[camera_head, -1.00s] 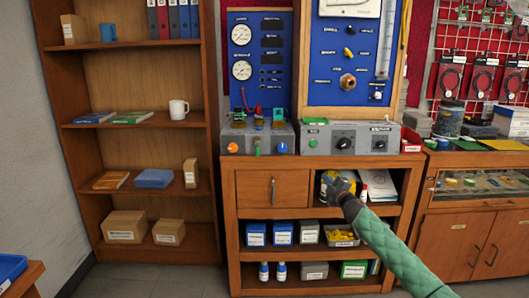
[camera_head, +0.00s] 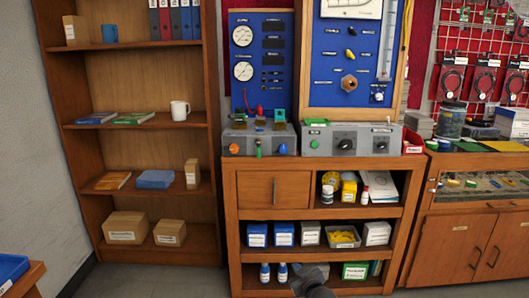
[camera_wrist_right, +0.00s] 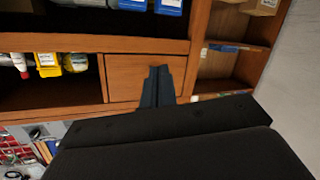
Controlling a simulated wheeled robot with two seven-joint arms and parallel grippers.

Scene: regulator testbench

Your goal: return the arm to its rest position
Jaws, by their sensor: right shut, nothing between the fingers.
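My right gripper (camera_head: 312,272) is at the bottom of the head view, in front of the lowest shelf of the wooden bench cabinet (camera_head: 228,230). Only its dark end shows there; the rest of the arm is out of frame. In the right wrist view, its dark fingers (camera_wrist_right: 157,82) are together and hold nothing. They appear in front of the cabinet's drawer (camera_wrist_right: 133,77), which is closed. My left gripper is not in view.
The cabinet carries grey control boxes (camera_head: 348,151) below blue gauge panels (camera_head: 262,95). A bookcase (camera_head: 137,190) stands left, and a glass-topped cabinet (camera_head: 470,230) right. Grey floor shows in front.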

